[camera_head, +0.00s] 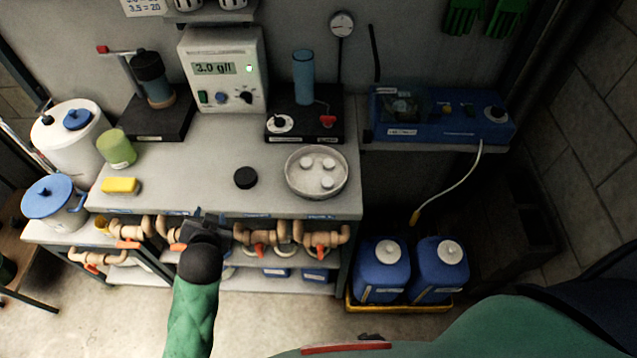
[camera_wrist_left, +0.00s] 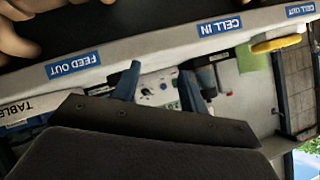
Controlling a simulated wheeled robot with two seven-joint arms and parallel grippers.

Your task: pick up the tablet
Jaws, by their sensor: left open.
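Three small white tablets (camera_head: 326,182) lie in a round metal dish (camera_head: 290,184) on the right part of the bench top. My left gripper (camera_head: 205,218) is at the bench's front edge, to the left of the dish and nearer to me. It is apart from the tablets. In the left wrist view its two blue fingers (camera_wrist_left: 160,88) stand apart with nothing between them. The dish and tablets cannot be made out in that view. My right gripper is not in view.
A black puck (camera_head: 245,178) lies left of the dish, and a yellow block (camera_head: 120,186) farther left. A stand with a blue cylinder (camera_head: 303,76) is behind the dish. Pipes with red valves (camera_head: 260,250) run under the labelled front edge. Blue canisters (camera_head: 381,270) stand at lower right.

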